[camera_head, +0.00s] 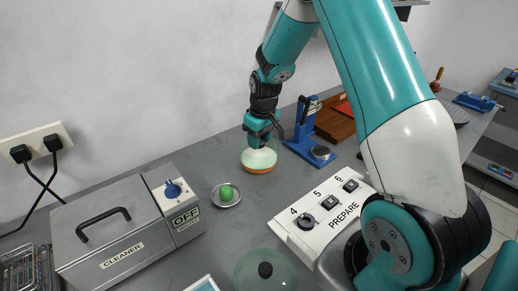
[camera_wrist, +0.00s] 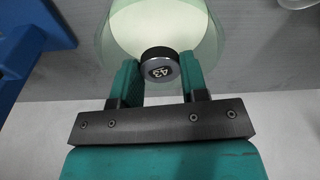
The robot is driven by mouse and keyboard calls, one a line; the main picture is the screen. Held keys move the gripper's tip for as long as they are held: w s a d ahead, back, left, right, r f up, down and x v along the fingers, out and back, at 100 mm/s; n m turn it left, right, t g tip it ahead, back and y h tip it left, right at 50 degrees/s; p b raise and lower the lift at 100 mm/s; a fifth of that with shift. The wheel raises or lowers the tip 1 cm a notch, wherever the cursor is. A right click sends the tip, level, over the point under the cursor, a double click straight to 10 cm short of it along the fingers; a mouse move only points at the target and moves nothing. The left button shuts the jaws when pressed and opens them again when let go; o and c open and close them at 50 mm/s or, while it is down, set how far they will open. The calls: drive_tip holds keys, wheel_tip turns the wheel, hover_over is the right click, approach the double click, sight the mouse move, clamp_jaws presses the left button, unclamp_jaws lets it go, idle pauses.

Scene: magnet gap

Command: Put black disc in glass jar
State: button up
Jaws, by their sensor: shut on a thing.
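My gripper (camera_head: 262,138) is at the glass jar (camera_head: 259,157), which stands on the grey bench and has a pale inside and an orange base. In the wrist view my gripper (camera_wrist: 160,80) is shut on a black round knob (camera_wrist: 158,62) with a white label reading 43. The glass jar (camera_wrist: 205,35) spreads out beyond the knob. I cannot tell whether the knob is joined to the glass. A dark disc (camera_head: 320,152) with a paler rim sits on the foot of a blue stand, right of the jar and apart from my gripper.
The blue stand (camera_head: 304,118) is close to the jar. A green ball (camera_head: 226,192) lies in a small dish. A cleaner box (camera_head: 115,230) is at left, a PREPARE panel (camera_head: 325,212) at right. Another clear green dome with a black knob (camera_head: 265,269) stands in front.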

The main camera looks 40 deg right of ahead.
sight(263, 143)
drive_tip(key=shift+f, duration=2.25)
drive_tip(key=o, duration=0.9)
drive_tip(key=shift+f, duration=0.1)
drive_tip(key=shift+o, duration=0.2)
drive_tip(key=r, duration=0.3)
drive_tip(key=s+r, duration=0.1)
drive_tip(key=r, duration=0.7)
drive_tip(key=shift+s+d+r+b, duration=0.15)
drive_tip(key=shift+r+b, duration=0.05)
drive_tip(key=shift+b, duration=0.15)
drive_tip(key=s+a+r+n+y, duration=0.1)
drive_tip(key=s+a+r+n, duration=0.1)
drive_tip(key=s+a+r, duration=0.55)
drive_tip(key=s+a+r+n+y, duration=0.15)
drive_tip(key=s+a, duration=0.35)
drive_tip(key=a, duration=0.5)
drive_tip(key=s+a+r+n, duration=0.1)
drive_tip(key=s+a, duration=0.2)
drive_tip(key=s, duration=0.4)
drive_tip(key=s+a+r+g+y, duration=0.1)
drive_tip(key=s+a, duration=0.3)
drive_tip(key=s, duration=0.3)
drive_tip(key=shift+r+n, duration=0.2)
drive_tip(key=shift+n, duration=0.15)
